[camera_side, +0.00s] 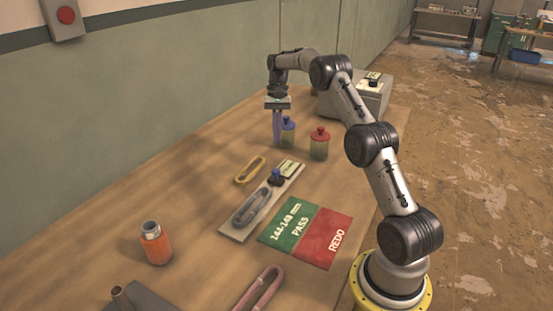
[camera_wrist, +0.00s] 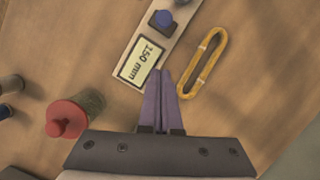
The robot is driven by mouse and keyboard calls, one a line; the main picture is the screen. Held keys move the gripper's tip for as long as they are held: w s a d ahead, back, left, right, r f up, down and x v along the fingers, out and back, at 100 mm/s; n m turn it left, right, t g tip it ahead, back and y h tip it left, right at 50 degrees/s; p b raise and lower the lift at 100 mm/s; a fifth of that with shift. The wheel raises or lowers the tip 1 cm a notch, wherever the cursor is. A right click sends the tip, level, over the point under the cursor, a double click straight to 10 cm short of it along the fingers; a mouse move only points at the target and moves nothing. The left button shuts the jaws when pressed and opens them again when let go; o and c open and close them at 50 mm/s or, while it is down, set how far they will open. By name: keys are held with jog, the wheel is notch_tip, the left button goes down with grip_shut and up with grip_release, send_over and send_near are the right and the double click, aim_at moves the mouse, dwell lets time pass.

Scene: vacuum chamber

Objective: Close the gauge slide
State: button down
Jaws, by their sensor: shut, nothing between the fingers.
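The gauge is a pale board (camera_side: 235,233) on the bench with a grey oval loop (camera_side: 252,207) lying on it. Its blue slide knob (camera_side: 275,176) on a dark block sits between the loop and the readout (camera_side: 290,168). The wrist view shows the knob (camera_wrist: 163,20) at the top and the readout (camera_wrist: 140,62) showing 150 mm. My gripper (camera_side: 277,143) is shut and empty, pointing down beyond the readout end of the gauge, apart from the knob. In the wrist view its fingertips (camera_wrist: 160,72) appear beside the readout.
A yellow loop (camera_side: 249,170) lies beside the gauge. Blue (camera_side: 288,133) and red (camera_side: 319,143) lidded jars stand near my gripper. A green PASS mat (camera_side: 291,228), red REDO mat (camera_side: 328,240), orange container (camera_side: 156,246) and pink loop (camera_side: 260,288) lie nearer the front.

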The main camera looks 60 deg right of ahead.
aim_at(270, 178)
jog(key=x, duration=0.5)
jog(key=shift+s+a+f, duration=0.1)
jog(key=shift+f, duration=0.05)
jog(key=shift+s+a+f, duration=0.1)
jog(key=shift+s+a, duration=0.2)
jog(key=shift+a, duration=0.3)
jog(key=shift+s+a+f, duration=0.1)
jog(key=shift+s+a, duration=0.15)
jog(key=shift+a, duration=0.35)
jog(key=shift+s+a, duration=0.3)
jog(key=shift+a, duration=0.25)
jog(key=shift+a+f, duration=0.1)
jog(key=shift+a, duration=1.85)
